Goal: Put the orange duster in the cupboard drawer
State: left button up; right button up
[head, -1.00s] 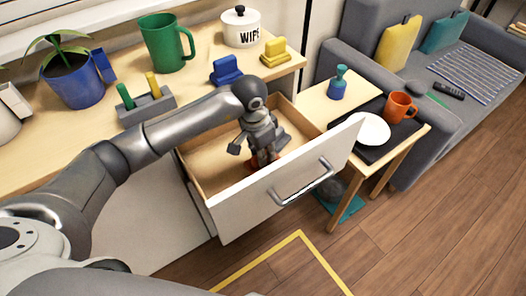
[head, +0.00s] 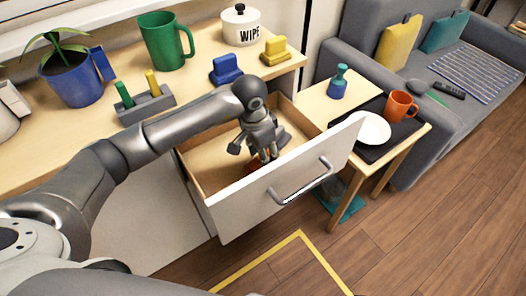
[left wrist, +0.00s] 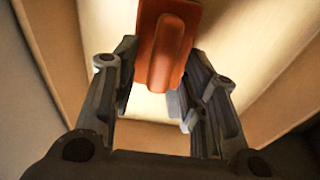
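The orange duster (head: 252,166) lies inside the open cupboard drawer (head: 205,163), mostly hidden by my gripper and the front panel in the head view. In the left wrist view the duster (left wrist: 168,45) shows as an orange block with a raised handle, just beyond the fingertips, over the pale drawer floor. My left gripper (head: 262,153) points down into the drawer above the duster. In the left wrist view its fingers (left wrist: 158,75) are spread apart with nothing gripped between them. My right gripper is not in view.
The counter holds a green mug (head: 162,42), a blue plant pot (head: 72,82), a grey holder (head: 146,106), blue and yellow blocks and a WIPE pot (head: 240,27). A side table (head: 318,100) with a plate (head: 372,128) and orange mug (head: 399,105) stands right of the drawer.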

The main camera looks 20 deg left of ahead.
aim_at(258, 159)
pick_arm(q)
jog(key=shift+r, duration=0.1)
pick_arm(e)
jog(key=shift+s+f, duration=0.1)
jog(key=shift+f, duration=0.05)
pick_arm(q)
jog(key=shift+r+p, duration=0.65)
jog(key=shift+r, duration=0.05)
notch_tip(258, 159, up, 11)
jog(key=s+a, duration=0.1)
jog(key=shift+s, duration=0.2)
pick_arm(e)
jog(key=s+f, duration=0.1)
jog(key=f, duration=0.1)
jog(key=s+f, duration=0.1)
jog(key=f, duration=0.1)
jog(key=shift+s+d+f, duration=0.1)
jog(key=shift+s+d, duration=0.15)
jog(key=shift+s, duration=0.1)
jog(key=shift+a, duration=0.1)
